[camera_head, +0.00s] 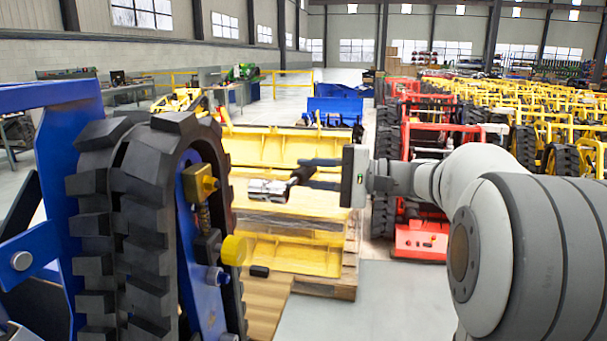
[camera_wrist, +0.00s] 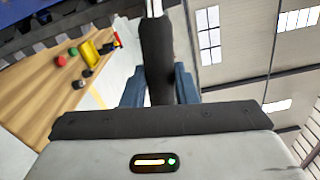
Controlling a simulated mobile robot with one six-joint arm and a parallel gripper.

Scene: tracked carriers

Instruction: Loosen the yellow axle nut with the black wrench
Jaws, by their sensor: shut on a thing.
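My gripper (camera_head: 312,174) is shut on the black handle of the wrench (camera_head: 301,176), right of the tracked carrier in the head view. The wrench's bright metal head (camera_head: 267,190) points left toward the track, apart from it. In the wrist view the black handle (camera_wrist: 157,55) stands between my fingers (camera_wrist: 159,88), with metal showing at the top edge. A round yellow piece (camera_head: 233,250) sits on the blue track frame, lower left of the wrench head. A yellow block (camera_head: 198,183) is higher on that frame. I cannot tell for sure which is the axle nut.
The black rubber track (camera_head: 150,230) and blue frame (camera_head: 70,130) fill the left. A wooden top (camera_head: 265,305) lies below; the wrist view shows red, green, yellow and black items on it (camera_wrist: 85,60). Yellow panels (camera_head: 290,150) on a pallet and red carriers (camera_head: 420,235) stand behind.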

